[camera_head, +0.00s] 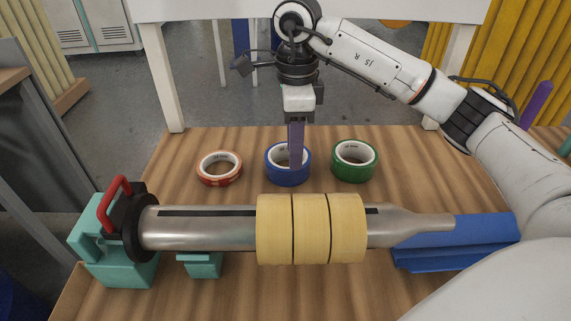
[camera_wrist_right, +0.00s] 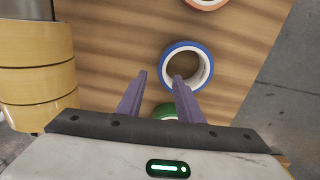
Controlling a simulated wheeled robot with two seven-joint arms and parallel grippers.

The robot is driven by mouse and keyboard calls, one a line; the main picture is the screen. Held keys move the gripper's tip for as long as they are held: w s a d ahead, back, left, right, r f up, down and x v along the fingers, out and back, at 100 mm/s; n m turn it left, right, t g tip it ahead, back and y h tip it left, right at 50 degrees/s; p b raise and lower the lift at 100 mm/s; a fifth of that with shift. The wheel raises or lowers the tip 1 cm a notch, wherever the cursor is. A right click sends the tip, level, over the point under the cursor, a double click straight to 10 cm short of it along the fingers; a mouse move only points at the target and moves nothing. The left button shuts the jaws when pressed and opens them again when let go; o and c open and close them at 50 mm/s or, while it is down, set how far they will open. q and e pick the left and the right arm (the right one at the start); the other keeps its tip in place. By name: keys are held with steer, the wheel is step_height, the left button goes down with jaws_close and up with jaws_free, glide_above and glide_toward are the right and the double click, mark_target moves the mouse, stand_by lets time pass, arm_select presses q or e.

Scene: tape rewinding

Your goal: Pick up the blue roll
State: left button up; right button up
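The blue roll (camera_head: 287,179) lies flat on the wooden table, in the middle of a row of three rolls. It also shows in the right wrist view (camera_wrist_right: 207,63) with its open hole upward. My right gripper (camera_head: 296,160) points down over the blue roll. In the right wrist view my right gripper (camera_wrist_right: 160,75) is open and empty. One fingertip overlaps the roll's ring and hole, the other is outside its rim; I cannot tell how far down they reach. My left gripper is not in view.
An orange-red roll (camera_head: 219,181) lies left of the blue roll, a green roll (camera_head: 353,177) right of it. In front lies a metal shaft (camera_head: 205,233) carrying yellow rolls (camera_head: 311,230), on teal supports (camera_head: 200,266) and a blue block (camera_head: 460,240).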

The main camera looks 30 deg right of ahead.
mark_target(280, 175)
steer(key=f, duration=0.7)
steer(key=shift+w+a, duration=0.1)
steer(key=shift+w, duration=0.15)
jaws_close()
